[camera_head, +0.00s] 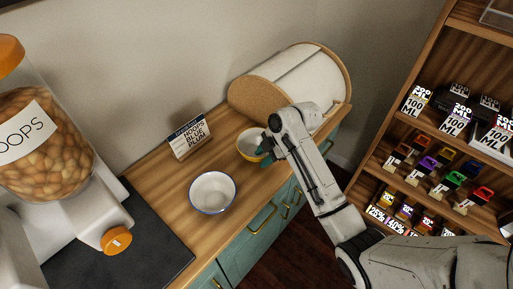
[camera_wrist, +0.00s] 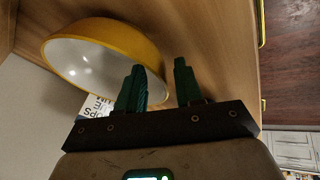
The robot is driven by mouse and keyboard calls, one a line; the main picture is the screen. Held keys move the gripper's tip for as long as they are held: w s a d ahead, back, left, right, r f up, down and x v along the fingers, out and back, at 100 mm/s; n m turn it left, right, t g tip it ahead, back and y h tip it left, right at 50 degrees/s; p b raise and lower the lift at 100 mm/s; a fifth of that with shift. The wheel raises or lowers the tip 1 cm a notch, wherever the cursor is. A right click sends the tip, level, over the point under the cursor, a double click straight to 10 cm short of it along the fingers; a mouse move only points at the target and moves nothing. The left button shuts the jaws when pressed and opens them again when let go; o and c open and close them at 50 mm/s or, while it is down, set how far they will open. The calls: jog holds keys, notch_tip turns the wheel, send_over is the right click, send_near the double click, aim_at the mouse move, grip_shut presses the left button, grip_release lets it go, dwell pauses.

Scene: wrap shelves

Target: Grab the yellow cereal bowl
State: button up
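The yellow cereal bowl (camera_head: 247,140), yellow outside and white inside, stands on the wooden counter in front of a round-ended bin. In the wrist view the bowl (camera_wrist: 112,50) fills the upper left. My gripper (camera_head: 266,150) is at the bowl's right side, low over the counter. In the wrist view its two dark green fingers (camera_wrist: 160,68) are apart. One finger overlaps the bowl's near rim, and the bowl's edge shows in the gap between them. I cannot tell whether either finger touches the bowl.
A white bowl with a blue rim (camera_head: 212,192) stands nearer on the counter (camera_head: 165,185). A label card (camera_head: 189,139) stands by the wall. The bin (camera_head: 290,82) is close behind the yellow bowl. A cereal dispenser (camera_head: 45,140) is at left, a shelf of small boxes (camera_head: 440,165) at right.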

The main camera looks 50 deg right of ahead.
jog(key=shift+c, duration=0.4)
grip_shut()
jog(key=shift+r, duration=0.1)
